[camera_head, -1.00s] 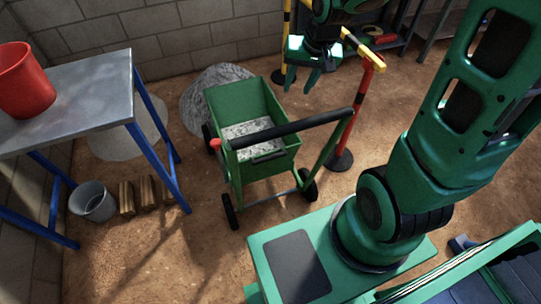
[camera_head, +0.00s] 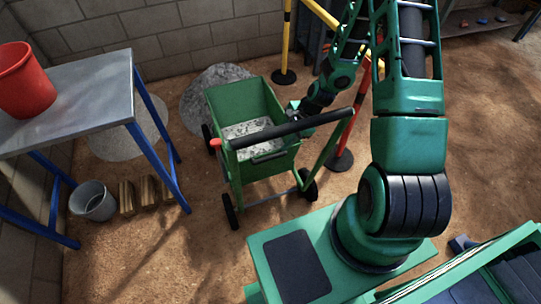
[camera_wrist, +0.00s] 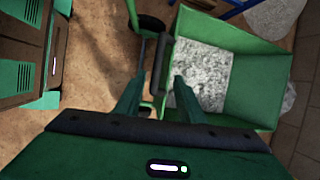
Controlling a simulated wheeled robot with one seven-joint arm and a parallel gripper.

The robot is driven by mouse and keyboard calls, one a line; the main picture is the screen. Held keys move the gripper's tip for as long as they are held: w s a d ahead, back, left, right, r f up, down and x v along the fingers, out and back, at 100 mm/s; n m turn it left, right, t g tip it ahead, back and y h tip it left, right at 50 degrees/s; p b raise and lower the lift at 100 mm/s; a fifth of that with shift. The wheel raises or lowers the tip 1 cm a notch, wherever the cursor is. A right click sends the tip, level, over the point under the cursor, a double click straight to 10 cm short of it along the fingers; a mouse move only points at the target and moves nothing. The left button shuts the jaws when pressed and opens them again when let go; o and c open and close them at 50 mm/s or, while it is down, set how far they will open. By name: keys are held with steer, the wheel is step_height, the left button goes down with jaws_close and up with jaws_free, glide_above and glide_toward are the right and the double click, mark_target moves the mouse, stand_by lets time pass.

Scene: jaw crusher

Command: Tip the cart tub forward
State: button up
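The green cart tub (camera_head: 245,98) holds grey gravel (camera_head: 247,127) and sits level on its wheeled frame. A black push bar (camera_head: 290,128) crosses above its near side, and a small dark handle (camera_head: 268,157) is on its near wall. My gripper (camera_head: 294,107) is at the tub's right rim, behind the push bar, its fingers mostly hidden there. In the wrist view my gripper (camera_wrist: 158,88) has its two fingers apart with nothing held. A dark handle bar (camera_wrist: 160,65) lies just beyond them, beside the tub (camera_wrist: 258,85).
A metal table (camera_head: 85,85) with blue legs and a red bucket (camera_head: 25,80) stands at left. A grey bucket (camera_head: 93,202) and wood blocks lie below it. A gravel pile (camera_head: 212,88) is behind the cart.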

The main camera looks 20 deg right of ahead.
mark_target(269, 157)
steer(key=x, duration=1.1)
steer(key=shift+a+f, duration=0.1)
steer(key=shift+f, duration=0.3)
jaws_close()
